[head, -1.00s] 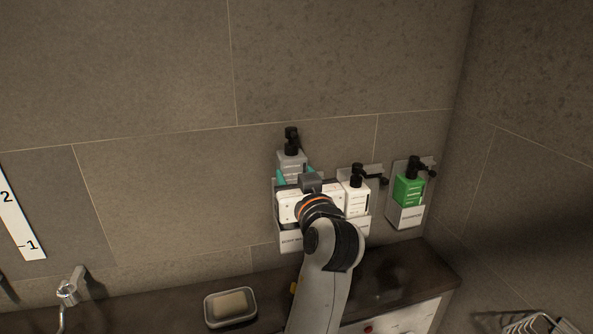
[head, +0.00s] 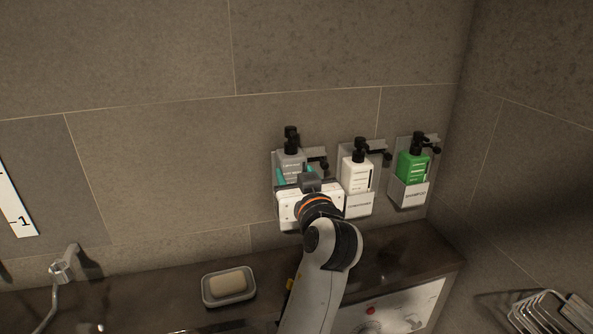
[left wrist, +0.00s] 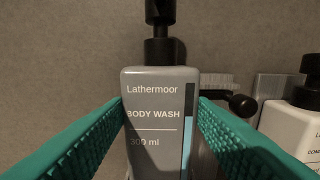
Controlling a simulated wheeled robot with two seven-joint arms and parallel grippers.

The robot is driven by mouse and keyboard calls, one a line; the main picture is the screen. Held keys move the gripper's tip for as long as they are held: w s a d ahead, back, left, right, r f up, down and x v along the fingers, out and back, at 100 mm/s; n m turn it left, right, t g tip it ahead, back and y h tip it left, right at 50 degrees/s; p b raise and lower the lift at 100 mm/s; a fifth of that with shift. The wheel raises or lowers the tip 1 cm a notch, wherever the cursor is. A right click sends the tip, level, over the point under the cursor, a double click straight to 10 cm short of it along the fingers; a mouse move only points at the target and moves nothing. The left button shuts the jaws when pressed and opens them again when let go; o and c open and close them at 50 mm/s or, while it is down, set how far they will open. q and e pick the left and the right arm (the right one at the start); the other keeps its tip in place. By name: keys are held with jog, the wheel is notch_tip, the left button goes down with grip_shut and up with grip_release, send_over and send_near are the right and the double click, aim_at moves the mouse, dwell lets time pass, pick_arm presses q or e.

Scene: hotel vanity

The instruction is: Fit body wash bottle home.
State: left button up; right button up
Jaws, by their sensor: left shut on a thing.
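The body wash bottle (head: 291,163) is grey with a black pump and stands upright at the leftmost wall holder (head: 275,158). In the left wrist view the bottle (left wrist: 155,105) faces me, its label reading "BODY WASH". My left gripper (head: 296,174) is shut on the bottle, one teal finger on each side. The gripper hides the bottle's base and the holder's lower pocket, so I cannot tell whether the base is inside it. The pump top stands somewhat higher than those of the neighbouring bottles. My right gripper is not in view.
A white conditioner bottle (head: 357,173) sits in the middle holder (head: 358,207), close right of my gripper. A green shampoo bottle (head: 412,166) sits in the right holder (head: 408,195). Below are the dark counter (head: 395,253), a soap dish (head: 229,298) and a faucet (head: 63,268).

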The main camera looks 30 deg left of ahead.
pick_arm(q)
notch_tip(320, 180, down, 4)
jog(key=b, duration=0.2)
jog(key=shift+r+b, duration=0.25)
jog(key=shift+b, duration=0.15)
jog(key=shift+f, duration=0.25)
dwell(0.4)
jog(key=o, duration=1.4)
jog(key=shift+c, duration=0.2)
jog(key=shift+f, duration=0.1)
